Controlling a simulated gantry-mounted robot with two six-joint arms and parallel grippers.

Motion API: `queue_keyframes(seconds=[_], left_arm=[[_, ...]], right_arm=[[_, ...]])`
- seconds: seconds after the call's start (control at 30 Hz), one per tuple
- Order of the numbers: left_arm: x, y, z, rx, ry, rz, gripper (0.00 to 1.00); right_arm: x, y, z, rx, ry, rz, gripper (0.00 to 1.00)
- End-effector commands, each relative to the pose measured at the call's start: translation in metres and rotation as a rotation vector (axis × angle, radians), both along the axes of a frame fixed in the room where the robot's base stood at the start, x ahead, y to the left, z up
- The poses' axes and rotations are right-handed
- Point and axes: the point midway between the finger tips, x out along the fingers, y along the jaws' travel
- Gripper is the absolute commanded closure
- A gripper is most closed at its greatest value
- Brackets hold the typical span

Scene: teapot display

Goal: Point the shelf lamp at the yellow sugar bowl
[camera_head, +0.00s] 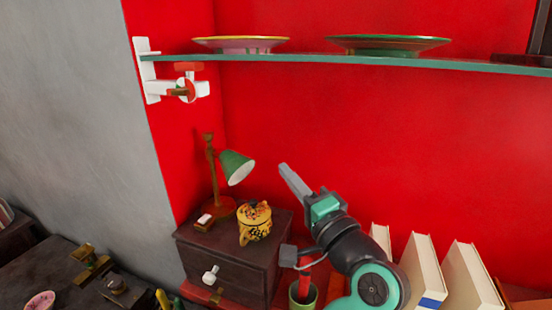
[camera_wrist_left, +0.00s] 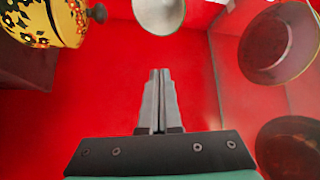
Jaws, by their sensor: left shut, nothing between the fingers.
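The shelf lamp has a green shade (camera_head: 234,163) on a brown post with a round base. Its pale opening faces down and right in the head view. The yellow sugar bowl (camera_head: 254,222), patterned in dark and red, stands below the shade beside the lamp's base on a dark cabinet. My left gripper (camera_head: 283,168) is shut and empty, to the right of the shade and apart from it. In the left wrist view, my fingers (camera_wrist_left: 160,72) are together; the bowl (camera_wrist_left: 52,22) is at upper left and the shade (camera_wrist_left: 158,12) at top centre. My right gripper is not in view.
The dark cabinet (camera_head: 228,256) has a white knob. A glass shelf (camera_head: 310,58) with two plates spans above. Several white books (camera_head: 422,265) and a green cup (camera_head: 303,296) stand near my left arm. Red wall lies behind; the space between lamp and shelf is clear.

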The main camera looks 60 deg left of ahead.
Motion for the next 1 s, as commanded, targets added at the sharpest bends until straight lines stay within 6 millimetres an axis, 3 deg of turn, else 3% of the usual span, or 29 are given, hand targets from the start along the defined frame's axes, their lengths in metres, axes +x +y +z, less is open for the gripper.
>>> queue_keyframes(seconds=[0.2,0.67,0.73,0.83,0.93,1.0], left_arm=[[-0.001,-0.024,-0.004,0.000,-0.001,0.000,1.00],[-0.002,-0.021,0.002,0.000,0.000,0.007,1.00],[-0.006,-0.013,0.018,0.000,0.001,0.026,1.00],[-0.042,-0.003,0.061,0.069,-0.094,0.089,1.00],[-0.079,-0.011,0.134,0.293,-0.067,0.161,1.00],[-0.107,-0.029,0.187,0.480,0.045,0.267,1.00]], right_arm=[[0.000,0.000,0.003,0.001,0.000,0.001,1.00],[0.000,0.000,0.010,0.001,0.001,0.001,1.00],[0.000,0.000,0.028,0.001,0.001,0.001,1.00],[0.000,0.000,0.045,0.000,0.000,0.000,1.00],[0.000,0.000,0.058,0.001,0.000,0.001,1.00],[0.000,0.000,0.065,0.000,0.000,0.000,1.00]])
